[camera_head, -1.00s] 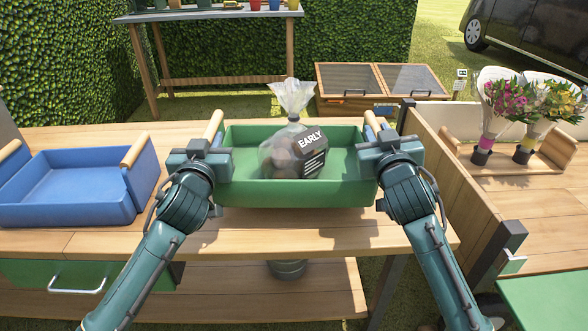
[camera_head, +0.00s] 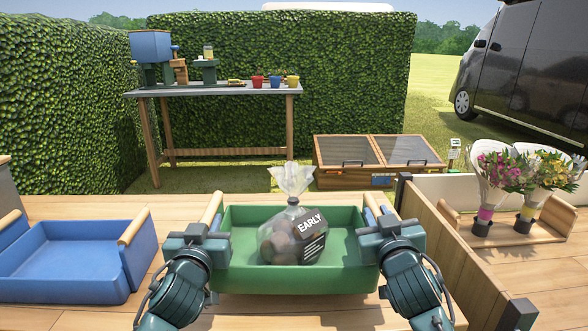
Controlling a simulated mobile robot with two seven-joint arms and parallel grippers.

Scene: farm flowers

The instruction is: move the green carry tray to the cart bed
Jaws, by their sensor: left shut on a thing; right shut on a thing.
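The green carry tray (camera_head: 300,280) is in front of me over the wooden table, with a wooden handle at each end. A clear bag marked EARLY (camera_head: 293,235), with round dark contents, sits upright in it. My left gripper (camera_head: 212,232) is shut on the tray's left handle. My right gripper (camera_head: 375,228) is shut on its right handle. The fingertips are partly hidden by the gripper bodies. The wooden cart bed (camera_head: 545,285) is at the right, beyond a wooden side wall. I cannot tell whether the tray touches the table.
A blue tray (camera_head: 75,265) stands on the table at the left. The cart's side wall (camera_head: 455,260) rises between the green tray and the bed. A wooden holder with two wrapped bouquets (camera_head: 530,240) stands at the back of the bed. The nearer bed is clear.

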